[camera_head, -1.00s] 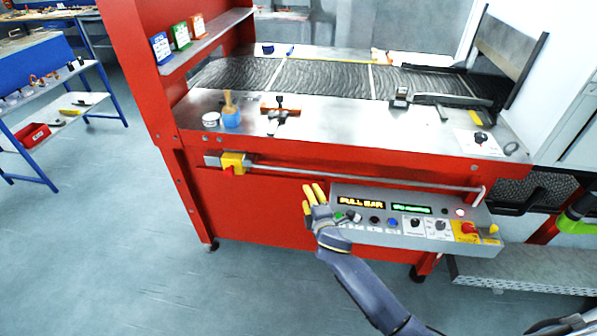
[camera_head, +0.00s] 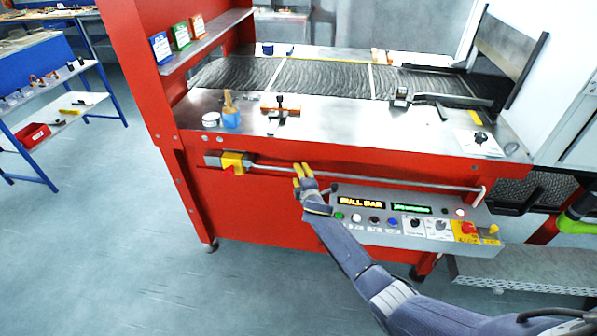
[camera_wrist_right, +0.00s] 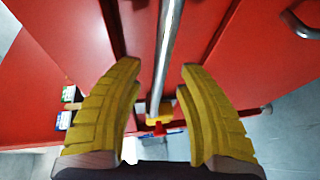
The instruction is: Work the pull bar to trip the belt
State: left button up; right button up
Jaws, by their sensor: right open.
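The pull bar (camera_head: 400,183) is a thin grey rod along the red front of the machine, running from a yellow switch block (camera_head: 232,162) at the left to a bent end at the right. My right gripper (camera_head: 302,169) is at the bar, left of its middle. In the right wrist view the bar (camera_wrist_right: 168,45) runs lengthwise through the gap between my open yellow fingers (camera_wrist_right: 160,68), apart from both. The yellow block with a red part (camera_wrist_right: 158,120) shows beyond the gap. My left gripper is out of view.
A control panel (camera_head: 350,235) with buttons and lit displays, one reading "PULL BAR", juts out below the bar. The mesh belt (camera_head: 330,80) lies behind the steel worktop (camera_head: 350,130), which holds a brush in a blue pot (camera_head: 231,115).

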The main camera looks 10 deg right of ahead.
jog(key=shift+w+f, duration=0.25)
jog(key=shift+w, duration=0.95)
jog(key=shift+c, duration=0.4)
grip_shut()
jog(key=shift+a, duration=0.1)
